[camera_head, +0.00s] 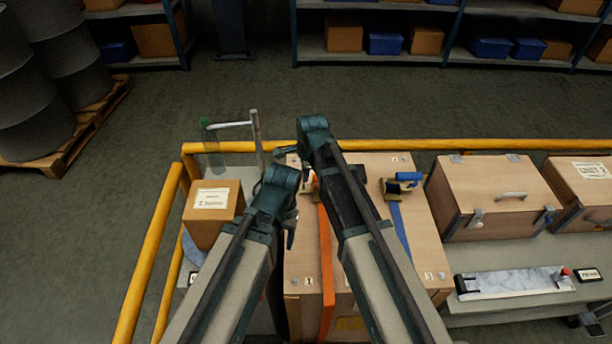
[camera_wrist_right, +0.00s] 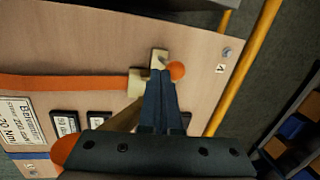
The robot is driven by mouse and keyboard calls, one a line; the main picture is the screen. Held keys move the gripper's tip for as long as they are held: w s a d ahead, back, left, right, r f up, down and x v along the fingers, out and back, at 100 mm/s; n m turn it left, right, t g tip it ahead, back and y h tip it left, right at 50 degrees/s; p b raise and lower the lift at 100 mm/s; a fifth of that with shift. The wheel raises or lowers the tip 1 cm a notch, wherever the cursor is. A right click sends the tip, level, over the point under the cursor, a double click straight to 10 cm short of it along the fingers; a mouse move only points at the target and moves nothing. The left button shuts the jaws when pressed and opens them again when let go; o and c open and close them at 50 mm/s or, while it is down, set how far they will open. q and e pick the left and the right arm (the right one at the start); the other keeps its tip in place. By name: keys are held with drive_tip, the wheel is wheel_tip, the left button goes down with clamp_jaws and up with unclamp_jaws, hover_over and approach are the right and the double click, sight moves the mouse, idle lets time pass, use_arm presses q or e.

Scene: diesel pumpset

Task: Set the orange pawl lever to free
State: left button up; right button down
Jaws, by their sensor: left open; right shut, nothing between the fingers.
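The orange strap (camera_head: 326,262) runs over a wooden crate (camera_head: 303,262). Its buckle is mostly hidden by my arms in the head view. In the right wrist view the strap (camera_wrist_right: 70,83) ends at a pale metal buckle (camera_wrist_right: 138,82). A round orange knob (camera_wrist_right: 176,71) shows beside the fingertips; I take it as the pawl lever's end. My right gripper (camera_wrist_right: 161,74) is shut and empty, its tips at the buckle beside the knob; contact is unclear. A larger orange rounded part (camera_wrist_right: 64,150) is partly hidden behind the gripper. My left gripper (camera_head: 274,208) is open and empty, at the crate's left side.
A blue strap (camera_head: 399,228) with a blue-handled ratchet (camera_head: 408,177) lies to the right on the same crate. A cardboard box (camera_head: 211,229) stands at left. Yellow rails (camera_head: 147,270) run along the left and back. A latched wooden case (camera_head: 490,195) stands at right.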

drive_tip(key=shift+w, duration=0.15)
drive_tip(key=shift+w+r+g+p, duration=0.1)
drive_tip(key=shift+w+g+p, duration=0.2)
drive_tip(key=shift+w+g, duration=0.4)
drive_tip(key=shift+w, duration=1.15)
drive_tip(key=shift+w+f+b, duration=0.2)
drive_tip(key=shift+w+f, duration=0.05)
drive_tip(key=shift+w, duration=0.25)
drive_tip(key=shift+w+f+b, duration=0.2)
drive_tip(key=shift+w+f, duration=0.05)
drive_tip(key=shift+w, duration=0.2)
drive_tip(key=shift+w, duration=0.1)
